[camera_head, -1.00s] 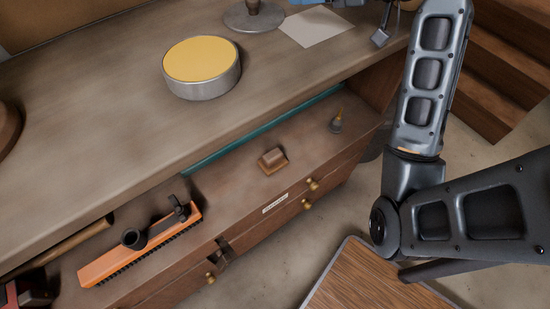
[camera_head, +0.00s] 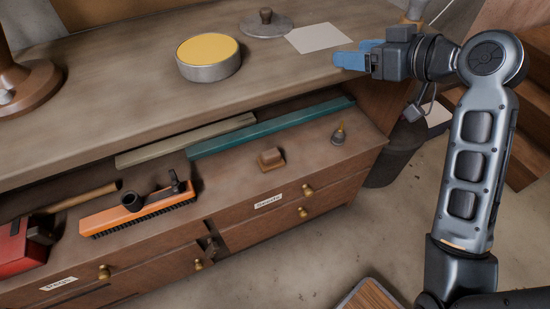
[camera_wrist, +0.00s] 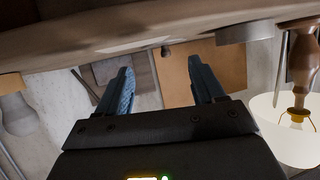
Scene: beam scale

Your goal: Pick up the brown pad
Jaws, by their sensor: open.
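A small brown block (camera_head: 271,159), which may be the brown pad, sits on the lower shelf of the bench, right of the middle. It has a wider base and a smaller top. My gripper (camera_head: 346,58) is above the bench top at the back right, well apart from the block, beside a pale sheet. Its blue fingers also show in the wrist view (camera_wrist: 160,76), spread apart with nothing between them. I cannot make out the small block in the wrist view.
A round tin with a yellow top (camera_head: 208,58) and a knobbed disc (camera_head: 267,23) stand on the bench top. An orange brush (camera_head: 140,214) with a dark pipe lies left on the lower shelf. A small grey cone-like piece (camera_head: 338,134) stands right of the block. The bench top overhangs the shelf.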

